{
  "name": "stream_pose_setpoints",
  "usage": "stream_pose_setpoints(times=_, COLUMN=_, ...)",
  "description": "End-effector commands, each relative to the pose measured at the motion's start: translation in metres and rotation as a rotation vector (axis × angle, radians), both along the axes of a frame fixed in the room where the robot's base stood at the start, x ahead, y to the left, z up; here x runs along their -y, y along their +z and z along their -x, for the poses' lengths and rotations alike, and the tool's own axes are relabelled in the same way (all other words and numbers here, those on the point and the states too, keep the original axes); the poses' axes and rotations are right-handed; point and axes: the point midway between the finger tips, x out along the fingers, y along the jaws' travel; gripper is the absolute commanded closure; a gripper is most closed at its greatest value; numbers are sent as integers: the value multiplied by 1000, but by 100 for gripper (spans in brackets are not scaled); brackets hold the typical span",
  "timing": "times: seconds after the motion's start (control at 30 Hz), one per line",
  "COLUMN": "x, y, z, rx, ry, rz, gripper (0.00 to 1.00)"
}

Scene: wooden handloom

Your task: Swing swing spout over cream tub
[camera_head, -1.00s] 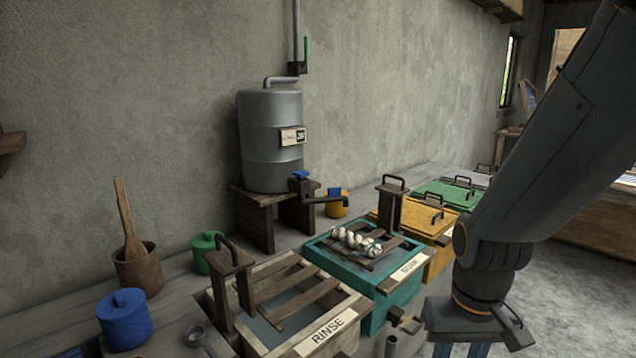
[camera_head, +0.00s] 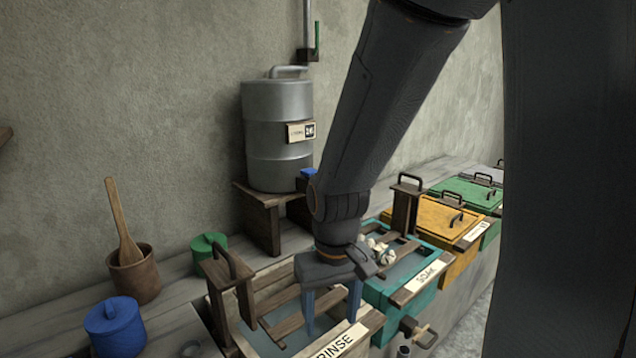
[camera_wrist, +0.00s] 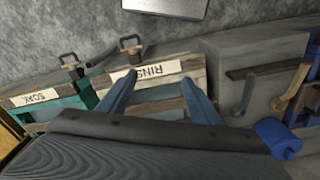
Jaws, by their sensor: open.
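The swing spout is hidden behind my arm in the head view; only the blue tap handle (camera_head: 309,172) beside the grey barrel (camera_head: 278,135) shows. The cream tub, labelled RINSE (camera_head: 342,341), stands in front of the barrel with wooden slats across its top. The wrist view also shows its RINSE label (camera_wrist: 145,75). My gripper (camera_head: 331,326) points down over the cream tub, its two blue fingers apart and empty. Its fingers (camera_wrist: 158,77) also show in the wrist view. I cannot tell whether they touch the slats.
The teal SOAK tub (camera_head: 398,297) with pale skeins stands right of the cream tub, then yellow (camera_head: 447,220) and green (camera_head: 470,193) lidded tubs. A blue pot (camera_head: 117,326), a brown pot with a paddle (camera_head: 134,272) and a green pot (camera_head: 208,250) stand left.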

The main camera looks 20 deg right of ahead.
Motion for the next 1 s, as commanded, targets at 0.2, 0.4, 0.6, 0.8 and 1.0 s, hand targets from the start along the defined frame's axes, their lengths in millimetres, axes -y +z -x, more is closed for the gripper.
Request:
stream_pose_setpoints(times=0.2, x=45, y=62, z=-138, rx=101, ry=-45, rz=-4, gripper=42)
stream_pose_setpoints(times=0.4, x=114, y=107, z=-262, rx=208, ry=-82, rz=3, gripper=42)
stream_pose_setpoints(times=0.6, x=183, y=135, z=-342, rx=296, ry=-110, rz=21, gripper=42)
stream_pose_setpoints(times=0.8, x=219, y=146, z=-375, rx=341, ry=-122, rz=32, gripper=42)
stream_pose_setpoints(times=1.0, x=225, y=137, z=-383, rx=345, ry=-123, rz=34, gripper=42)
